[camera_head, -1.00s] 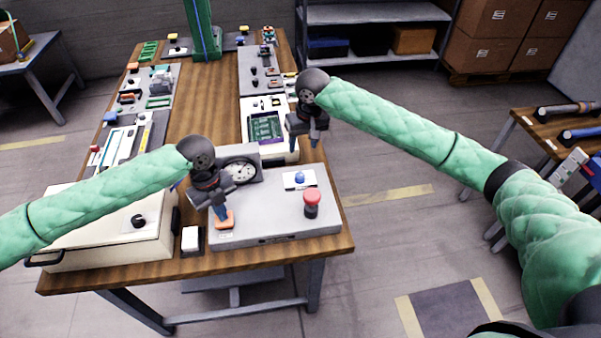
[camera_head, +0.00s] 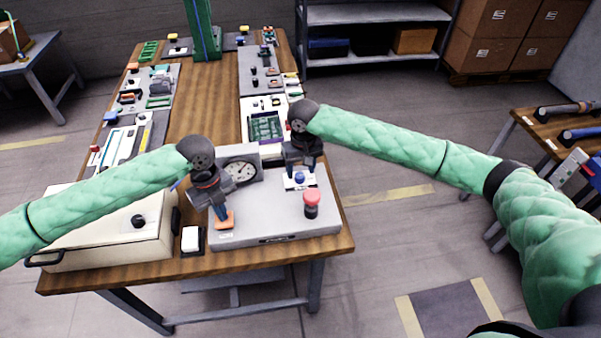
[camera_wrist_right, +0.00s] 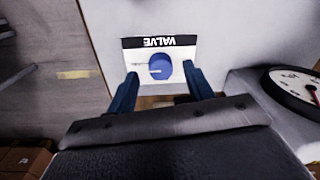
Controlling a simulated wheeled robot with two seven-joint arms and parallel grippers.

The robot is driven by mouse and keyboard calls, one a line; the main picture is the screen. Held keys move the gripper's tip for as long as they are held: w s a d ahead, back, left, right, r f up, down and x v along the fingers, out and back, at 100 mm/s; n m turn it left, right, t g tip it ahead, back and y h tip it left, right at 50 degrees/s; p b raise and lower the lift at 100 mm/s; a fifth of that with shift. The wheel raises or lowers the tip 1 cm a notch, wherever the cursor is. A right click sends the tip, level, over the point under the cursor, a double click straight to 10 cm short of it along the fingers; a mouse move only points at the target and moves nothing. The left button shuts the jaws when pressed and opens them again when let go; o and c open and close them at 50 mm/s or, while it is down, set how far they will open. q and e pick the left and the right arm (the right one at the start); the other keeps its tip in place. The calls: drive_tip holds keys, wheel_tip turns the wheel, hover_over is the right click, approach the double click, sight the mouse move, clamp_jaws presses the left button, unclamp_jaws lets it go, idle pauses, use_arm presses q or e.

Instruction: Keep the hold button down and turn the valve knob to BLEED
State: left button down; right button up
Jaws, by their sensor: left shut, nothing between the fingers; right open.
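The blue valve knob (camera_head: 300,179) sits on a white plate on the grey panel (camera_head: 272,225). My right gripper (camera_head: 301,168) is open above the knob, with no clear contact. The orange hold button (camera_head: 226,223) is at the panel's front left. My left gripper (camera_head: 219,211) is shut with its tip down at the button; it appears to touch it, but how far the button is pressed cannot be told.
A round gauge (camera_head: 241,172) stands at the panel's back. A white box (camera_head: 115,235) and a white switch (camera_head: 191,239) lie to the left. Another device with a green board (camera_head: 266,127) lies behind.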

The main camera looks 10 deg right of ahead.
drive_tip(key=shift+f, duration=1)
drive_tip(key=c, duration=1)
